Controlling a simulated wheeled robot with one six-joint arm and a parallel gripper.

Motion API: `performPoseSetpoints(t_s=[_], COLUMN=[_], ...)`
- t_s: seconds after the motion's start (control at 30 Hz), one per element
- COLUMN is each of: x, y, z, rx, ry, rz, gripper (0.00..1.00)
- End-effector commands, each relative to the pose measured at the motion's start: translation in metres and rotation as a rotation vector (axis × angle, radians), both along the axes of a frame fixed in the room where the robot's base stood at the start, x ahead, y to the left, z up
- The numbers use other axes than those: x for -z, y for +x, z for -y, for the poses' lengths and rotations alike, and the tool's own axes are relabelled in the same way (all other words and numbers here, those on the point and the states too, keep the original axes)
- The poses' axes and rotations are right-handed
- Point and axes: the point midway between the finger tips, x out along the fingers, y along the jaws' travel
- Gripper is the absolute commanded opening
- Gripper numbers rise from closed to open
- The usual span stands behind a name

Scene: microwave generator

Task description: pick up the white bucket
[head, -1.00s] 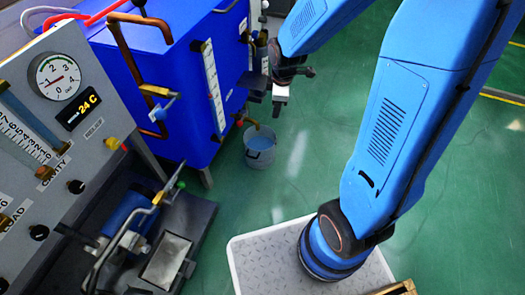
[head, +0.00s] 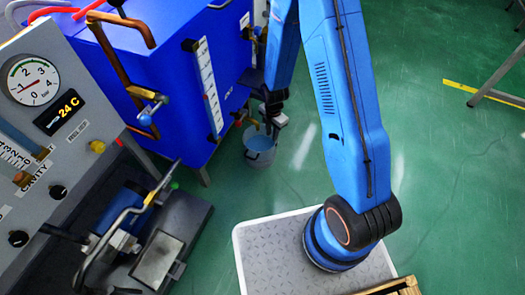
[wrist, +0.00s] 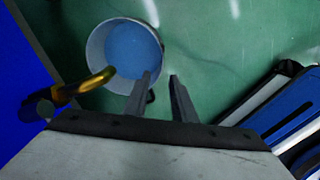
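The white bucket (head: 261,156) stands on the green floor beside the blue tank and holds blue liquid. In the wrist view the bucket (wrist: 98,49) is at the upper left, seen from above. My gripper (wrist: 162,80) is open, with two dark fingers apart. In that view the left fingertip overlaps the bucket's lower right rim, and the right finger is beyond the rim over floor. I cannot tell whether either touches it. In the head view my gripper (head: 274,122) is above the bucket and partly hidden by my arm.
A brass spout (wrist: 90,83) from the blue tank (head: 160,75) reaches over the bucket's rim. Open green floor (head: 440,170) lies to the right. A table leg (head: 497,75) shows at upper right.

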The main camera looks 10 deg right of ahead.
Motion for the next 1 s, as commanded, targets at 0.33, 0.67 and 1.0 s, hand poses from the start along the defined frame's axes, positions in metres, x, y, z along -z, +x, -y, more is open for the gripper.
performPoseSetpoints(t_s=[0.33, 0.67, 1.0], x=[0.032, 0.075, 0.120], y=[-0.002, -0.003, -0.003], z=[-0.002, -0.002, -0.002], rx=[-0.050, -0.049, -0.048], ry=[-0.002, -0.002, -0.002], rz=[-0.011, -0.011, -0.011], gripper=[0.24, 0.24, 0.24])
